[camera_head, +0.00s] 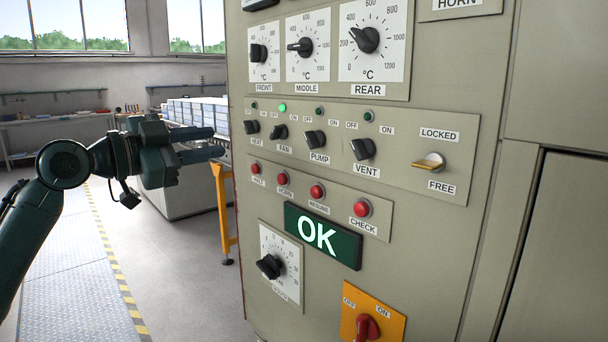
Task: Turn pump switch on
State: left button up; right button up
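The pump switch (315,139) is a black rotary knob on the grey control panel (455,240), above the label PUMP. Its handle looks turned to the upper left, toward OFF. The small lamp (319,111) above it is dark. My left gripper (218,141) is at the left of the panel, its fingers pointing right toward the panel. The two fingers stand apart with nothing seen between them, and they look clear of the pump switch. My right gripper is out of view.
Beside the pump switch are the fan switch (279,132), its lamp (282,107) lit green, and the vent switch (363,149). Red buttons (317,191) and a green OK display (322,237) sit below. A yellow post (223,215) stands behind my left gripper.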

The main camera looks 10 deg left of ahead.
aim_at(315, 139)
jog(key=k+j, duration=0.8)
jog(key=j, duration=0.1)
